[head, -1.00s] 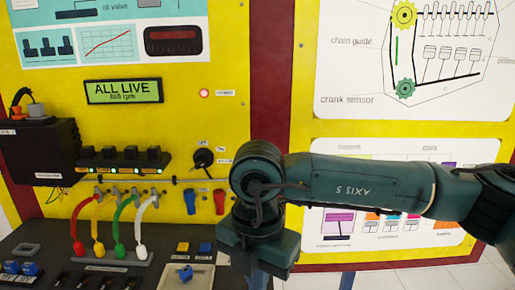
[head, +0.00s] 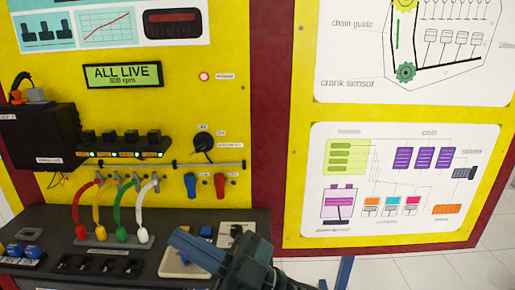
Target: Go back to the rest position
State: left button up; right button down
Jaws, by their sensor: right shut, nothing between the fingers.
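My right gripper (head: 205,252) shows at the bottom centre of the head view, dark teal with a blue-grey finger part pointing left. It is shut with nothing held. It is in front of the right part of the black console (head: 40,218) and hides some of the controls there. The rest of my right arm runs out of the bottom edge. My left gripper is not in the picture.
The yellow engine trainer panel (head: 225,120) stands behind the console, with a display (head: 123,74) reading "ALL LIVE". Red, yellow, green and white cables (head: 117,208) rise from the console. A diagram board (head: 400,180) is at right, with pale floor (head: 430,268) below.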

jog(key=w+d+f+m+t+h, duration=0.3)
jog(key=d+f+m+t+h, duration=0.45)
jog(key=f, duration=0.25)
jog(key=w+d+f+m+t+h, duration=0.3)
jog(key=d+f+m+t+h, duration=0.3)
jog(key=f+m+h, duration=0.4)
jog(key=s+d+f+g+h, duration=0.1)
jog(key=s+d+f+g, duration=0.1)
jog(key=f, duration=0.4)
jog(key=s+d+f+g+h, duration=0.1)
jog(key=s+d+f+g, duration=0.1)
jog(key=s+d+f, duration=0.2)
jog(key=s+d+f+m+g+h, duration=0.1)
jog(key=s+d+f+g+h, duration=0.1)
jog(key=s+f, duration=0.4)
notch_tip(320, 180, down, 2)
jog(key=shift+d+f+b, duration=0.1)
jog(key=shift+d+b, duration=0.3)
jog(key=shift+d, duration=0.35)
